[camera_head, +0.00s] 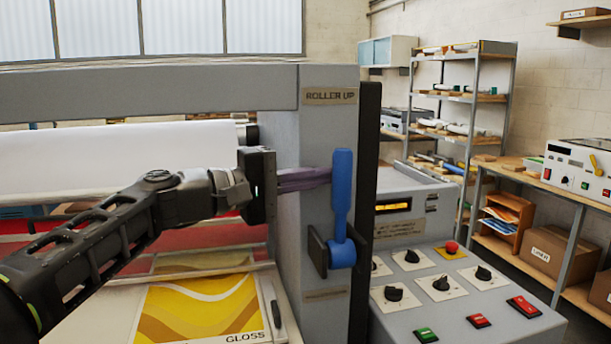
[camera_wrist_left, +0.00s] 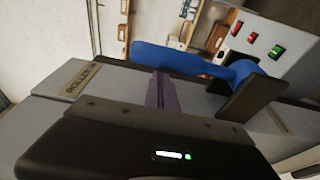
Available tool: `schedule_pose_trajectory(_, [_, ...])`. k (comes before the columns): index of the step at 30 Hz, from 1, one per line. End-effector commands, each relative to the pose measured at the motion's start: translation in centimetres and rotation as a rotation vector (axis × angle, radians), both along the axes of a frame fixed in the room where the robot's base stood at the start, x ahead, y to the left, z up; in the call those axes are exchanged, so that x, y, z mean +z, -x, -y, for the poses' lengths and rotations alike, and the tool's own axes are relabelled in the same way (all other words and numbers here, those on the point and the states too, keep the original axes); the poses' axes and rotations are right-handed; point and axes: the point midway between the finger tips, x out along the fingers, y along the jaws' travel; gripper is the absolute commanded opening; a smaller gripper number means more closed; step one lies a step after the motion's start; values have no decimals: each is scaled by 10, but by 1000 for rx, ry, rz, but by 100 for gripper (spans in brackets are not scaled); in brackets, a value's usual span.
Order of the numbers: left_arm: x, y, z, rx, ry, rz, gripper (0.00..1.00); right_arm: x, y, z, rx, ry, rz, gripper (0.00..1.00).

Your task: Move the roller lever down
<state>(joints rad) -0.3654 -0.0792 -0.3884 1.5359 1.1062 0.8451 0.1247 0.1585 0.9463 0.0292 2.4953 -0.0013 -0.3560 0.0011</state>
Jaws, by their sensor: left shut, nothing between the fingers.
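The blue roller lever (camera_head: 341,195) stands upright on the grey post of the laminator, with its round hub (camera_head: 342,254) at the bottom in a dark bracket. The "ROLLER UP" label (camera_head: 330,96) is above it. My left gripper (camera_head: 328,175) is shut and empty, its purple fingers pointing right with the tips close to the lever's left side. In the left wrist view the purple fingers (camera_wrist_left: 160,92) end near the blue lever (camera_wrist_left: 185,60); I cannot tell whether they touch it. My right gripper is not in view.
A control panel (camera_head: 455,290) with black knobs, a red stop button (camera_head: 452,247) and coloured switches is right of the post. A white roll (camera_head: 120,150) and a yellow "GLOSS" sheet (camera_head: 200,305) lie left of it. Shelves (camera_head: 480,100) stand behind.

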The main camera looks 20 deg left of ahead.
Motion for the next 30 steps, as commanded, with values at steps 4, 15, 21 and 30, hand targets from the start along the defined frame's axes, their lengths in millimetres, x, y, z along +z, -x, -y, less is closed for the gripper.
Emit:
schedule_pose_trajectory(4, [0, 0, 0, 0, 0, 0, 0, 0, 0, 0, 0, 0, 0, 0])
schedule_pose_trajectory(15, [-3, 5, 3, -2, -19, 33, 0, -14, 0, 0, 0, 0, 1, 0])
schedule_pose_trajectory(21, [0, 9, 6, -3, -39, 63, 0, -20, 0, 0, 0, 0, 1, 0])
schedule_pose_trajectory(30, [-4, 20, 13, -6, -83, 133, 0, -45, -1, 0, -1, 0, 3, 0])
